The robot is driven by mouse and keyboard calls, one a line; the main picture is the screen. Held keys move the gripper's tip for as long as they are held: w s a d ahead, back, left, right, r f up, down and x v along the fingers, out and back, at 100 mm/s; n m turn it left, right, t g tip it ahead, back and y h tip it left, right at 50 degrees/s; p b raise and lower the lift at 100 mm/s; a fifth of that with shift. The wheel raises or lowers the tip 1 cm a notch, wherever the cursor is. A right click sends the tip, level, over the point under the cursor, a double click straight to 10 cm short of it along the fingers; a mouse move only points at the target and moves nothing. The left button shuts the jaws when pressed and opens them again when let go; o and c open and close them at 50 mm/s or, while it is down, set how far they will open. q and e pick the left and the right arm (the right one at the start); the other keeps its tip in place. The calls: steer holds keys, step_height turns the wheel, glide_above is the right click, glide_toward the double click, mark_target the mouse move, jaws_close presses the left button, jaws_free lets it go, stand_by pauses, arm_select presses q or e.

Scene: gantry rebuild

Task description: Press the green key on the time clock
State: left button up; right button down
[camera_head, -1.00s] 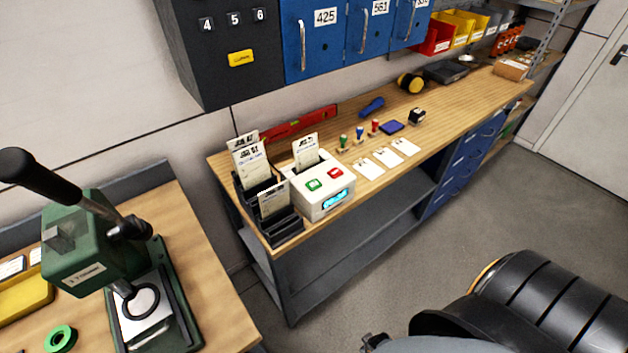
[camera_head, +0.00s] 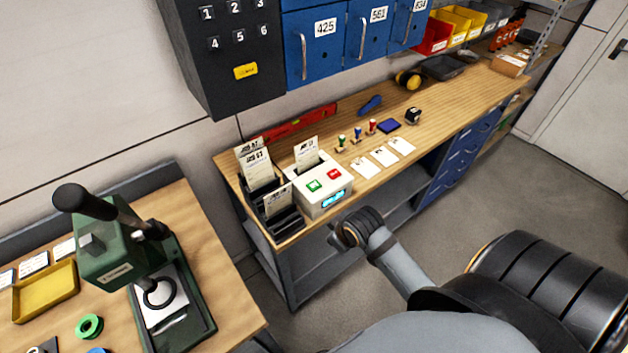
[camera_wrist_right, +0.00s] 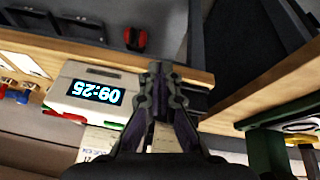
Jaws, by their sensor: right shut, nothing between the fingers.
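The time clock (camera_head: 309,207) is a white box on the wooden bench, with a card standing in its top. Its green key (camera_head: 314,186) is on the sloped face, left of a red key (camera_head: 334,174) and above a lit blue display. In the right wrist view the time clock (camera_wrist_right: 62,88) appears upside down, its display reading 09:25; the green key shows at most as a thin edge. My right gripper (camera_head: 335,238) is in front of the clock near the bench's front edge, apart from it. Its fingers (camera_wrist_right: 155,72) are shut and empty. My left gripper is not in view.
A black card rack (camera_head: 262,202) with cards stands directly left of the clock. Stamps (camera_head: 357,134) and white cards (camera_head: 383,156) lie to its right. A green press (camera_head: 105,255) stands on the left table. Blue lockers (camera_head: 345,45) hang above the bench.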

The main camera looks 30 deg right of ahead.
steer(key=w+d+r+n+t+y, duration=0.1)
steer(key=w+r+n+t+y, duration=0.1)
steer(key=w+r+n, duration=0.6)
step_height(320, 180, up, 7)
steer(key=n+t+y, duration=0.1)
steer(key=t, duration=0.1)
glide_above(316, 186)
steer(key=shift+s+r, duration=0.1)
steer(key=shift+r, duration=0.05)
step_height(316, 186, down, 8)
steer(key=b, duration=0.7)
steer(key=shift+f, duration=0.45)
steer(key=shift+f, duration=0.15)
steer(key=shift+f+b, duration=0.3)
steer(key=shift+b, duration=0.05)
